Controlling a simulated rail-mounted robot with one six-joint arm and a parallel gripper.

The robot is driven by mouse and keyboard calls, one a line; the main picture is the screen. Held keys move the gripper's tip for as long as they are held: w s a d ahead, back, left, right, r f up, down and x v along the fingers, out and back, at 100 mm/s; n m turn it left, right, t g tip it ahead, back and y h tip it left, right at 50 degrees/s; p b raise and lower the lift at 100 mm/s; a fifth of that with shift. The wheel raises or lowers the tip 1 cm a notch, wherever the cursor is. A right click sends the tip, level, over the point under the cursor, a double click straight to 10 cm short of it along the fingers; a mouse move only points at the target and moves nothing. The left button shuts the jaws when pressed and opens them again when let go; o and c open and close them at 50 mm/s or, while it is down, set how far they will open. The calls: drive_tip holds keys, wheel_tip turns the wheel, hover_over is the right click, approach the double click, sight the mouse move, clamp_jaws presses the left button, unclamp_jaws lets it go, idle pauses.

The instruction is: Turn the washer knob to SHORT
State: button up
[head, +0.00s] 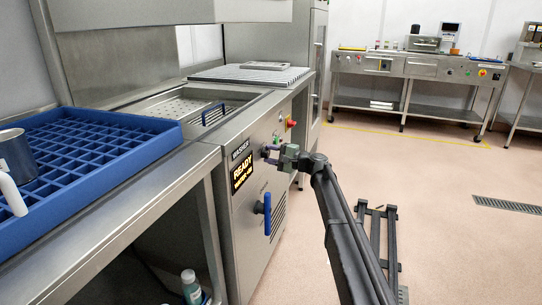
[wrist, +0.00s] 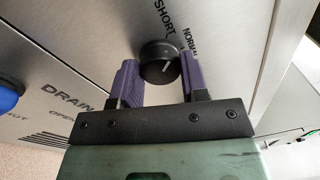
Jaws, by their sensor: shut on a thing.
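The washer (head: 248,200) stands left of my arm in the head view, with a lit READY display on its front panel. My gripper (head: 272,152) is at that panel, beside the display. In the wrist view its purple fingers (wrist: 160,77) are on either side of the black washer knob (wrist: 157,52) and shut on it. The knob's white pointer mark slants to the upper right, on the side of the word NORMAL. The SHORT label (wrist: 160,18) is printed above the knob. The knob is hidden by my gripper in the head view.
A blue drain handle (head: 267,213) sticks out below on the washer front; its edge also shows in the wrist view. A red button (head: 291,124) is farther along the panel. A blue rack (head: 85,155) stands on the left counter. The floor to the right is open.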

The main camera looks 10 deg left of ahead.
drive_tip(key=shift+n, duration=0.8)
drive_tip(key=o, duration=0.9)
drive_tip(key=v, duration=1.1)
drive_tip(key=shift+b, duration=0.35)
